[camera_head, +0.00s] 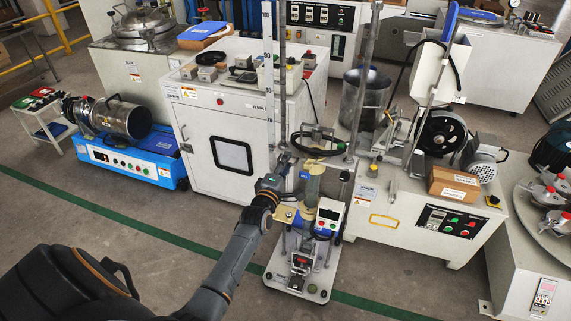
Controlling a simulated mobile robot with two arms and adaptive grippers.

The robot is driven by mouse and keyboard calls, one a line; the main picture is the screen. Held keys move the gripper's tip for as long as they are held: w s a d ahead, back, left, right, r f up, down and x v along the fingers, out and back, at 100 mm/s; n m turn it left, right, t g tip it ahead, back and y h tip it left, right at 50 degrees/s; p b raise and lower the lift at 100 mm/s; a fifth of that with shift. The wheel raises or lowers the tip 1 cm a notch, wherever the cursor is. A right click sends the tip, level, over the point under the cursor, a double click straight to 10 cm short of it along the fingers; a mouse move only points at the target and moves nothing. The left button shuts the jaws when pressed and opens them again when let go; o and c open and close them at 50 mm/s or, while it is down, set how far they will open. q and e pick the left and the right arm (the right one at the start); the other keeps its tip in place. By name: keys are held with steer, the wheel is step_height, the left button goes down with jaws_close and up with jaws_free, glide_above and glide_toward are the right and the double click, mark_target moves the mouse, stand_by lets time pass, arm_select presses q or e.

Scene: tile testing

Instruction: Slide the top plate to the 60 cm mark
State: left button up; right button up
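A tall test stand has a white ruler (268,75) with black numbers and metal posts (283,70) rising from a white base plate (311,284). A dark bracket with cables (318,142) sits partway up the stand; I cannot tell for sure whether it is the top plate. The 60 cm mark cannot be made out. My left gripper (285,164) is at the stand, just left of the posts and below the bracket. Its fingers are too small to show whether they are open, shut or touching anything. My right gripper is not in view.
A white cabinet (205,150) stands behind the stand on the left. A white machine (400,208) with a motor and a cardboard box (453,184) is close on the right. A blue machine (130,157) is farther left. The floor (130,205) at the front left is clear.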

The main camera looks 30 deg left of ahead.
arm_select(q)
steer(key=shift+r, duration=0.1)
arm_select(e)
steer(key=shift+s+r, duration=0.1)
arm_select(q)
steer(key=p+v, duration=0.4)
steer(key=v, duration=0.3)
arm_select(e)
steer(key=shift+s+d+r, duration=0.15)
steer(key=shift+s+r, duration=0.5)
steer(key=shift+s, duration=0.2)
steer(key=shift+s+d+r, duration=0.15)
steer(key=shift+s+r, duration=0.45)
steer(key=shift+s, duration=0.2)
